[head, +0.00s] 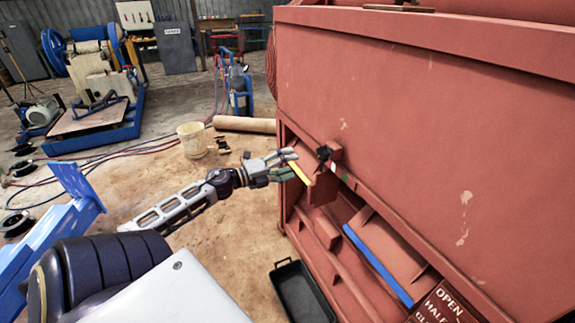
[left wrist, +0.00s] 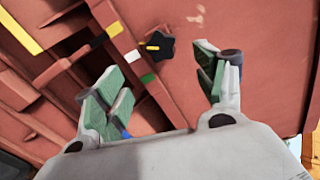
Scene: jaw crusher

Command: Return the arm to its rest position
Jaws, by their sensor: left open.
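My left arm reaches from the lower left of the head view toward the red crusher (head: 430,130). My left gripper (head: 284,167) is open beside the crusher's side, close to a black star-shaped knob (head: 325,153). In the left wrist view, the green-padded fingers of the gripper (left wrist: 162,88) are spread apart with nothing between the pads. The black knob (left wrist: 160,46) with a yellow mark lies beyond the fingertips and looks apart from them. My right gripper is not in view.
A blue bar (head: 377,265) and a sign (head: 441,306) reading OPEN and HALF are on the crusher's lower side. A black tray (head: 283,266) lies on the floor below. A pale bucket (head: 192,139) stands behind the arm. Open floor lies left of the crusher.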

